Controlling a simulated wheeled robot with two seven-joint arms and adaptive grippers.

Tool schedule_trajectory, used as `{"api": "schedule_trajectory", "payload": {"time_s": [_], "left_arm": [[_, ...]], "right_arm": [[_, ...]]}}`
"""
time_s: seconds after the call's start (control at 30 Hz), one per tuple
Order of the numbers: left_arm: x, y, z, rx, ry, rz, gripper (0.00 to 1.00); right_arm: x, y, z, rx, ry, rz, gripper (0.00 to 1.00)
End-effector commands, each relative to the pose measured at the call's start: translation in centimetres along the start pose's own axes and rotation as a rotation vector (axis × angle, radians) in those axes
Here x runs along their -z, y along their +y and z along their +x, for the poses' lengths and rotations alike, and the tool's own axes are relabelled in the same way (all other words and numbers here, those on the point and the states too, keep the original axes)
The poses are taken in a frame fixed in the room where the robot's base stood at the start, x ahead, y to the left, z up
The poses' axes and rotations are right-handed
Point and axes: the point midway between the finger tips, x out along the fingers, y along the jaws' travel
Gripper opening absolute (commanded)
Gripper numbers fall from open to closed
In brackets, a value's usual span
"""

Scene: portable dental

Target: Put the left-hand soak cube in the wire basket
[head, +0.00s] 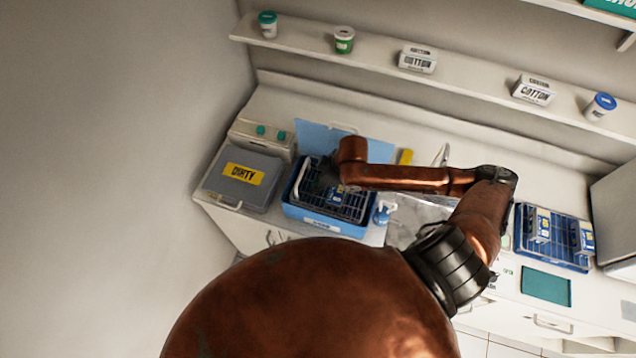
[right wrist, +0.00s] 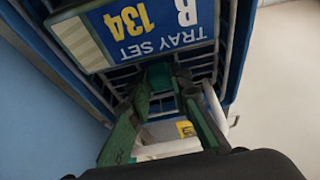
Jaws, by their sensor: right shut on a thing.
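My right gripper (head: 330,178) is over the open blue box at the left of the counter, and my arm partly covers it. In the right wrist view its green fingers (right wrist: 160,88) are shut on a small teal block, the soak cube (right wrist: 159,74). The wire basket (head: 352,208) sits inside the blue box, and its dark wires (right wrist: 200,62) show just beyond the fingertips. I cannot tell whether the cube touches the basket. My left gripper is not in view.
A grey "DIRTY" bin (head: 225,195) stands left of the blue box. Behind it, a white holder (head: 243,136) carries two teal pieces. A blue spray bottle (head: 382,213) stands close to the box's right. A blue rack (head: 560,250) with labelled packs is at the right.

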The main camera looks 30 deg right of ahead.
Motion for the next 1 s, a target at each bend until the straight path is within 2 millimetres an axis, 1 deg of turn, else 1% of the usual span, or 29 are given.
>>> {"api": "schedule_trajectory", "payload": {"time_s": [0.07,0.1,0.33,0.67,0.77,0.87,1.0], "left_arm": [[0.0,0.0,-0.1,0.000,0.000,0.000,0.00],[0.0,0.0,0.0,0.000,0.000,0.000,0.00],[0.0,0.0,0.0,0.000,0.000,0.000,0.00],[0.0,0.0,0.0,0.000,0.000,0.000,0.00],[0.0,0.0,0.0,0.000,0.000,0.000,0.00],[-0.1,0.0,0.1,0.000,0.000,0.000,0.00],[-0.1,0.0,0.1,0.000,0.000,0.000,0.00]], "right_arm": [[-0.1,0.0,0.2,0.000,-0.001,0.001,0.05],[-0.1,0.0,0.2,0.000,0.000,0.000,0.21],[-0.1,0.0,0.2,0.000,0.000,0.000,0.36],[0.1,0.0,-0.1,-0.001,0.000,-0.001,0.36],[0.0,0.1,-1.2,-0.001,0.000,0.000,0.36],[0.0,0.1,-3.0,-0.002,-0.001,-0.002,0.36],[0.0,0.1,-6.1,-0.004,-0.002,-0.002,0.36]]}}
